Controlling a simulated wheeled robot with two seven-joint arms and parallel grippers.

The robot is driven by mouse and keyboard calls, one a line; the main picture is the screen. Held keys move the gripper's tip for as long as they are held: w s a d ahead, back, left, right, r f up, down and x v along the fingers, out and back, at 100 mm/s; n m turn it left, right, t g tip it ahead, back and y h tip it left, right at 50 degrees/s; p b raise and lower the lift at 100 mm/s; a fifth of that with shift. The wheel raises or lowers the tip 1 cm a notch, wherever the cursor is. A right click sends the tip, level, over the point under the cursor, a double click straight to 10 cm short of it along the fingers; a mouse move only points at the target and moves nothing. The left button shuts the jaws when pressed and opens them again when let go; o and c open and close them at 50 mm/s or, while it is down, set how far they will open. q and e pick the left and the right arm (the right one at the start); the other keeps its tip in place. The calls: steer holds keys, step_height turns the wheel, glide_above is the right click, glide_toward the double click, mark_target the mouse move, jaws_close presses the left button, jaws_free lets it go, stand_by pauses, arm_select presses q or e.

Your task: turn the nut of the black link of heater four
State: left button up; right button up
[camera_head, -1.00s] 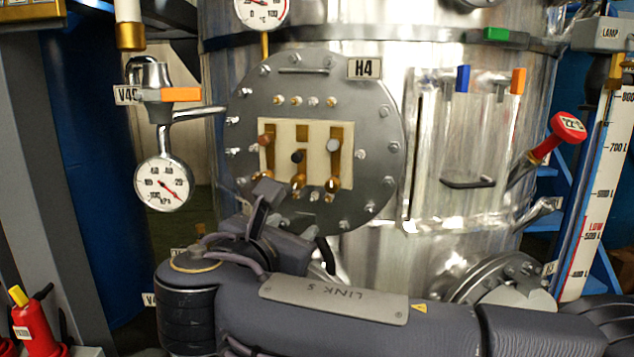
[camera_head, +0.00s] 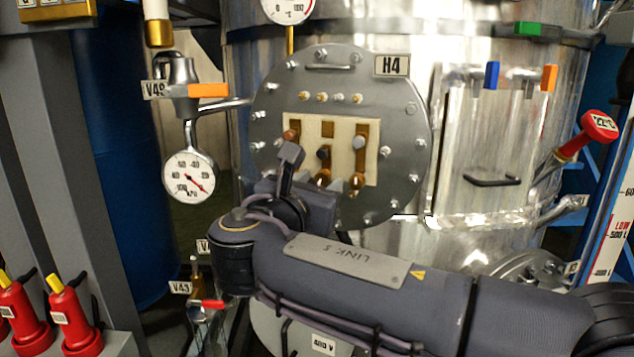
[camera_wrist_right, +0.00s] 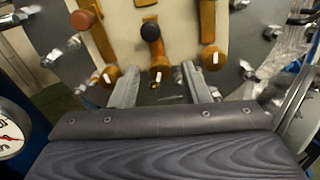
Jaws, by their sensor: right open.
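Heater four is the round grey flange marked H4 (camera_head: 391,66) with a cream plate carrying three brass links. The black link (camera_head: 323,152) is the middle one, with a black knob; it also shows in the right wrist view (camera_wrist_right: 151,32). Its brass nut (camera_wrist_right: 157,74) with a white mark is at its lower end. My right gripper (camera_wrist_right: 160,88) is open, its two fingers spread to either side of that nut and below it, holding nothing. In the head view my right arm partly hides the gripper and the left link's lower end. My left gripper is not in view.
The red-brown-knobbed link (camera_wrist_right: 84,20) and the grey-knobbed link (camera_head: 359,143) flank the black one closely, each with a nut. Bolts ring the flange.

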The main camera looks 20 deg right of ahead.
steer(key=shift+c, duration=0.2)
jaws_close()
